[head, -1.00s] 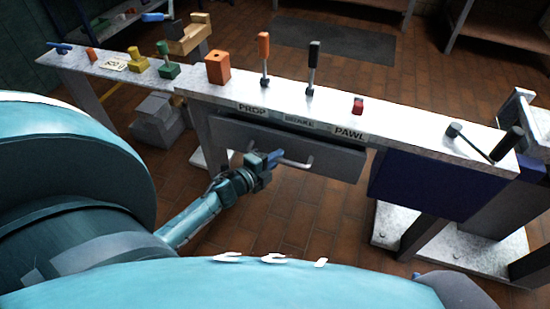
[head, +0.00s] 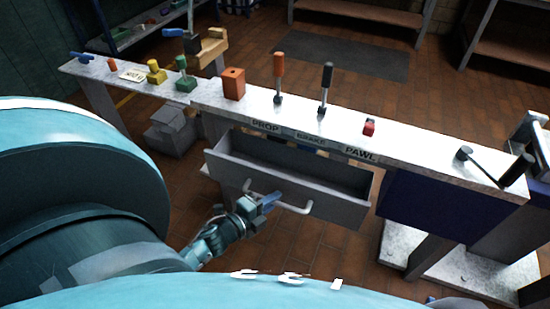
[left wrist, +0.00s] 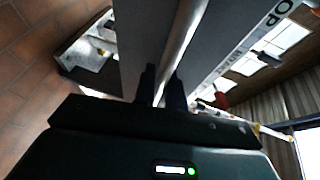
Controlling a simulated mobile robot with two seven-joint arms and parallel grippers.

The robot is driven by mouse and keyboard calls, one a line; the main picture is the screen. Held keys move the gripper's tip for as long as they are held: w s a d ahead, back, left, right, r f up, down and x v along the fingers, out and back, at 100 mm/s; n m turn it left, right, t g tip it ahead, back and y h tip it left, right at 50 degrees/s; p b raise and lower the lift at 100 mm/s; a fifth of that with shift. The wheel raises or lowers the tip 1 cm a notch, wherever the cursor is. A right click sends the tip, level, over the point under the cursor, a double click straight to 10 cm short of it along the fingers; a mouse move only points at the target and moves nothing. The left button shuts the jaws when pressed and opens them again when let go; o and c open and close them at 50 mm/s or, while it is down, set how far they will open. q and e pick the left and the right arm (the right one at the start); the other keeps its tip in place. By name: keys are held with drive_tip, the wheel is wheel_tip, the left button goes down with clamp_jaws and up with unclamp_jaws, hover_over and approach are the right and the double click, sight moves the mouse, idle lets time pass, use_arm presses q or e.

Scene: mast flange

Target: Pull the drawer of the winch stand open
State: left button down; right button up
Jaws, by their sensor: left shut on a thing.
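The grey drawer (head: 335,209) of the winch stand (head: 430,160) is pulled part way out under the white top, and its open inside shows. Its light bar handle (head: 296,208) runs along the drawer front. My left gripper (head: 268,201) is shut on this handle near its left part. In the left wrist view the handle (left wrist: 184,40) runs between the two fingers (left wrist: 162,88). The inside of the drawer is partly visible and what lies in it is too small to tell. My right gripper is not in view.
On the stand top are an orange block (head: 233,84), an orange lever (head: 279,75), a black lever (head: 326,85), a red piece (head: 369,127) and a crank (head: 490,163). A dark blue panel (head: 440,207) is right of the drawer. Brown tiled floor lies below.

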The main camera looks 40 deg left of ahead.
use_arm(q)
drive_tip(key=c, duration=1.5)
unclamp_jaws()
drive_tip(key=shift+o, duration=0.2)
drive_tip(key=p+v, duration=0.1)
drive_tip(key=v, duration=1.2)
drive_tip(key=shift+p, duration=0.35)
